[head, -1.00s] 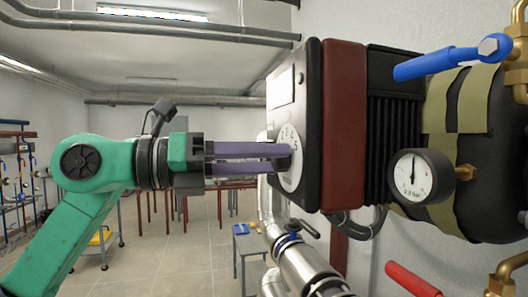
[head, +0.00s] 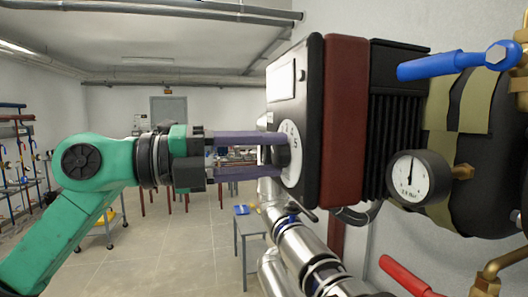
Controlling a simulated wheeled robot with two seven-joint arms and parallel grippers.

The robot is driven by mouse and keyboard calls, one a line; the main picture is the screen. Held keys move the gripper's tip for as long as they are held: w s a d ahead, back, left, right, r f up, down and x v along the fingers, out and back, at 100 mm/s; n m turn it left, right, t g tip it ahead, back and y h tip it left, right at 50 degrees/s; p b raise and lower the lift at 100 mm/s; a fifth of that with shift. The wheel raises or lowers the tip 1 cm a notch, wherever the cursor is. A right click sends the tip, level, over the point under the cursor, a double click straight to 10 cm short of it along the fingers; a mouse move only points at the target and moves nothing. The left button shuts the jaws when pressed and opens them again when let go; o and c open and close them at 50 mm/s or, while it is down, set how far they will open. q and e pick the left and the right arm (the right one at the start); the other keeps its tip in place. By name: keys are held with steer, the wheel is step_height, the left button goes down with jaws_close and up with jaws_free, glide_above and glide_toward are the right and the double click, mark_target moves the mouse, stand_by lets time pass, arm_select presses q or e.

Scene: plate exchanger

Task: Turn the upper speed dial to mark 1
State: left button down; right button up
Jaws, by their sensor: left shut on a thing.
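The upper speed dial (head: 294,158) is a white disc with dark numerals on the side face of a black pump control box (head: 314,110). A dark knob stands at its middle. My left gripper (head: 275,155) comes in from the left with two long purple fingers, one above the other. Its fingertips are shut on the dial's knob. The fingers and knob hide part of the dial face, so I cannot read which mark is set. My right gripper is out of view.
A blue-handled lever (head: 455,62) sticks out at the upper right, above a round pressure gauge (head: 418,178). A red handle (head: 408,278) is at the lower right. Silver pipes (head: 305,250) run below the box.

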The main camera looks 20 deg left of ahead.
arm_select(q)
steer(key=shift+d+f, duration=0.1)
steer(key=shift+f, duration=0.15)
steer(key=shift+c, duration=1.6)
jaws_free()
steer(key=shift+r, duration=0.15)
steer(key=b+v, duration=0.6)
steer(key=v, duration=0.8)
steer(key=shift+s+a, duration=0.15)
steer(key=shift+a, duration=0.15)
